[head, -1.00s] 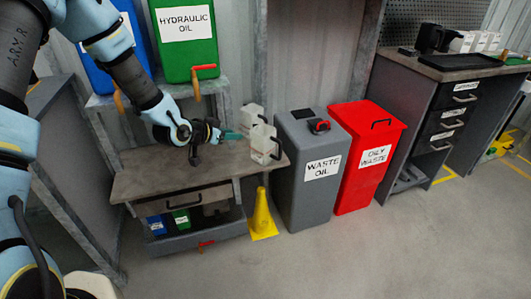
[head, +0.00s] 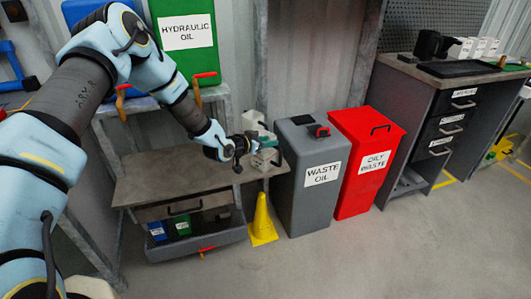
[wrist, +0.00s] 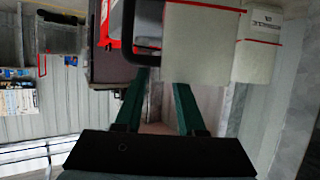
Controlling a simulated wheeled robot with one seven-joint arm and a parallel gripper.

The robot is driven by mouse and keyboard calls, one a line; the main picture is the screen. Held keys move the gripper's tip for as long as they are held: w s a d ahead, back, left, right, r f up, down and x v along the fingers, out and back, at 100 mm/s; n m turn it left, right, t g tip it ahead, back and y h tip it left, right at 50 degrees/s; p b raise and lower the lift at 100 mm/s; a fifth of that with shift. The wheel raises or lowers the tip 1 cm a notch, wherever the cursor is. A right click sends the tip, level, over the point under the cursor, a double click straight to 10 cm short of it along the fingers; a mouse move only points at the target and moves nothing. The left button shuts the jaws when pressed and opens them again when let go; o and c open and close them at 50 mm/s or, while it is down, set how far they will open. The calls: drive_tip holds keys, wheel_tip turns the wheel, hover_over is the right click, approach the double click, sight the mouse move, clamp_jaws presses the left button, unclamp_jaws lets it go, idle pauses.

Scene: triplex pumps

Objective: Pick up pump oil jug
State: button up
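Two white jugs stand at the right end of the low bench. The nearer jug (head: 267,158) is partly hidden by my gripper in the head view; the farther jug (head: 253,120) is just behind it. In the wrist view, a large white jug (wrist: 193,45) with a black handle fills the space just beyond the fingertips. Behind it is another white jug (wrist: 262,45) with a small label too turned to read. I cannot tell which is the pump oil jug. My gripper (wrist: 160,80) is open, its two teal fingers apart with nothing visibly held between them.
The low bench (head: 165,175) is otherwise bare on top. To its right stand a grey waste oil bin (head: 310,190) and a red oily waste bin (head: 365,165). A yellow cone (head: 262,220) is on the floor in front. A green hydraulic oil container (head: 187,60) sits above.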

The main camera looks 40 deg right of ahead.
drive_tip(key=shift+x, duration=0.75)
drive_tip(key=shift+c, duration=0.3)
clamp_jaws()
drive_tip(key=shift+r, duration=0.1)
idle(0.4)
